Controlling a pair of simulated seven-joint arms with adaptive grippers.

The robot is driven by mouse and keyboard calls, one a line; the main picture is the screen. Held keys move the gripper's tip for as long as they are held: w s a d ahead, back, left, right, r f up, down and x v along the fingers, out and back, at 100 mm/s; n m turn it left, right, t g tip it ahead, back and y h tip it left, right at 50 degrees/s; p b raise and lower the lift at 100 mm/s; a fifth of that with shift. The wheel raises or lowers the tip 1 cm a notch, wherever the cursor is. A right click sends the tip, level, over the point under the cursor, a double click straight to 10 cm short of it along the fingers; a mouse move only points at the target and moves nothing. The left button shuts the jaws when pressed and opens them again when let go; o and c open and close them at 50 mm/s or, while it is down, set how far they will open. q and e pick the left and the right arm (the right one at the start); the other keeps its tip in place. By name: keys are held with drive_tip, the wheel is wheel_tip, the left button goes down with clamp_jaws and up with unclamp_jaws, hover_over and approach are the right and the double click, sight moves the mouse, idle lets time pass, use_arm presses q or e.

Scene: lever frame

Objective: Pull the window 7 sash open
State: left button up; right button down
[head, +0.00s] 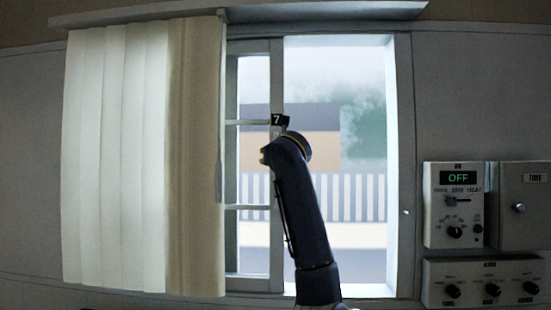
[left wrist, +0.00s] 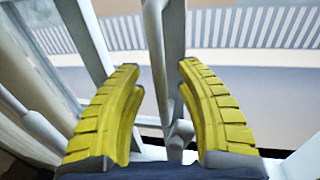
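The window sash (head: 277,80) is a pale frame with crossbars, left of the middle of the window in the head view. A black plate marked 7 (head: 280,120) is on its right upright. One dark arm of mine rises in front of that upright and hides its lower part and the gripper. In the left wrist view, my left gripper (left wrist: 160,66) has its yellow-padded fingers apart. A pale upright bar with a rounded handle-like part (left wrist: 180,132) stands between them, closer to the right finger. I see no clear grip on it. My right gripper is not in view.
A cream curtain (head: 115,150) covers the window's left side and overlaps the sash. The window frame's right jamb (head: 404,150) is apart from the sash, with a bright area between. Control boxes (head: 455,205) are on the wall at right.

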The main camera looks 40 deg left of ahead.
use_arm(q)
drive_tip(key=v, duration=1.2)
idle(0.3)
